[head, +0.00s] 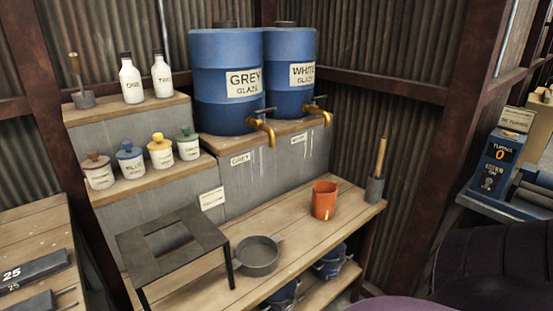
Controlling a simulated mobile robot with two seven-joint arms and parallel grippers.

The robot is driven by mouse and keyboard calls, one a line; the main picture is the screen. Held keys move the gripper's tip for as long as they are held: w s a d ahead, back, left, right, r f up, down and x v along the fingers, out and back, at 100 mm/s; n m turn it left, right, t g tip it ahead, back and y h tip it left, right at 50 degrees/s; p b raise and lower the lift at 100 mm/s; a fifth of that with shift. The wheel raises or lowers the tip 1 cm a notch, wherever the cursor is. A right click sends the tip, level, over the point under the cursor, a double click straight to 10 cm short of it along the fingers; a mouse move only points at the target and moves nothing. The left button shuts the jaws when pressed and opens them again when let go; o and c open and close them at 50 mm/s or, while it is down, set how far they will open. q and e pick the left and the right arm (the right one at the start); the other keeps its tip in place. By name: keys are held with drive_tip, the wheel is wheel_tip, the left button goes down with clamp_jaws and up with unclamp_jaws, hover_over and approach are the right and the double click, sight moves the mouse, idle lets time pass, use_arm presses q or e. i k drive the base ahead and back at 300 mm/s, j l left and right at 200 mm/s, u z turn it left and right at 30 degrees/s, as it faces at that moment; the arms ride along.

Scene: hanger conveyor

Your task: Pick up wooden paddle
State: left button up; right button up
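A light wooden handle, likely the wooden paddle (381,156), stands nearly upright in a small grey cup (374,190) at the right end of the wooden bench (310,236). Its lower part is hidden inside the cup. A shorter brown handle (75,66) stands in another grey cup (83,99) on the top shelf at the left. Neither of my grippers is in view.
An orange pot (324,200) stands left of the paddle's cup. A grey pan (258,256) and a black slotted stand (172,240) are further left. Blue glaze barrels (226,80) with brass taps stand behind. Bench space between pan and pot is clear.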

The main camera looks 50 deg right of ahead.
sight(382, 141)
drive_tip(key=z, duration=2.35)
